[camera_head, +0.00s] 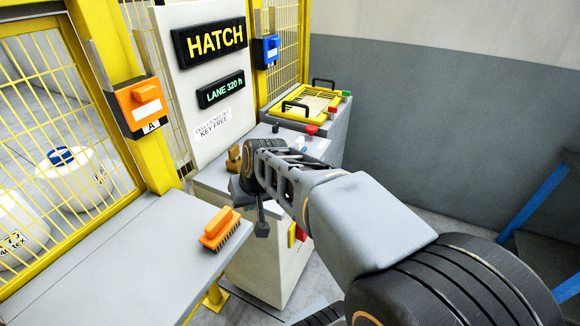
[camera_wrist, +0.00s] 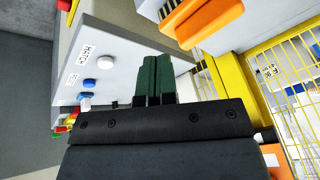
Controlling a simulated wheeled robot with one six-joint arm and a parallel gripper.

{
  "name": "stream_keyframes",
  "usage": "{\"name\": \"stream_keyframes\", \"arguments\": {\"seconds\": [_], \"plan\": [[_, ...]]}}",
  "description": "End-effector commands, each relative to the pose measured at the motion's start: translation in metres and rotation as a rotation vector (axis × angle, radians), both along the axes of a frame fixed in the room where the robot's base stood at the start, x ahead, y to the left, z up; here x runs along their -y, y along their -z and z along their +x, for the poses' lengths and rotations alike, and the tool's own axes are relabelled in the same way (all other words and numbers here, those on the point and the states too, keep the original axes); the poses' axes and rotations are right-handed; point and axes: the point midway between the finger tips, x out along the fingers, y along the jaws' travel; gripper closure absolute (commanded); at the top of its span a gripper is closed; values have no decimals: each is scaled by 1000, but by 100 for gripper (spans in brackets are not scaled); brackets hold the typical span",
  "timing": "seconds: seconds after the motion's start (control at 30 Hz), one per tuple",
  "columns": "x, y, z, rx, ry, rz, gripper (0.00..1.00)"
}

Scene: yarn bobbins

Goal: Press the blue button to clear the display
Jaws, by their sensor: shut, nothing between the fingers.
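A blue button (camera_wrist: 88,83) shows in the wrist view on a pale panel (camera_wrist: 125,40), to the left of my fingertips, beside a small label too blurred to read. A white button (camera_wrist: 105,63) labelled HATCH is near it. My gripper (camera_wrist: 152,60) is shut and empty, its dark green fingers together and apart from the blue button. In the head view my gripper (camera_head: 262,226) hangs in front of the white cabinet, and the blue button cannot be made out there. A display (camera_head: 221,90) reads LANE 320 h below a HATCH sign (camera_head: 209,42).
An orange brush (camera_head: 220,230) lies on the grey table (camera_head: 130,260). An orange box (camera_head: 136,104) marked A and a blue box (camera_head: 266,51) are on yellow posts. A yellow-rimmed tray (camera_head: 305,104) stands beyond the cabinet. Yellow mesh fencing (camera_head: 40,100) bounds the left.

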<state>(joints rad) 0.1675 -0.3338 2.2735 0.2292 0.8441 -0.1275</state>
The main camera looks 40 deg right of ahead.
Motion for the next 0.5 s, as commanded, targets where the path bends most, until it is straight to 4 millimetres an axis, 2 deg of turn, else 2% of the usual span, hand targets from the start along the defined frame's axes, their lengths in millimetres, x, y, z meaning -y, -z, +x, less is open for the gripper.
{"name": "stream_keyframes", "arguments": {"seconds": [0.03,0.1,0.2,0.33,0.5], "plan": [[19,-6,27,20,59,43,100],[46,-13,59,66,126,96,100],[89,-18,98,132,218,157,100],[146,-19,134,213,324,209,100],[206,-16,158,295,425,246,100]]}}
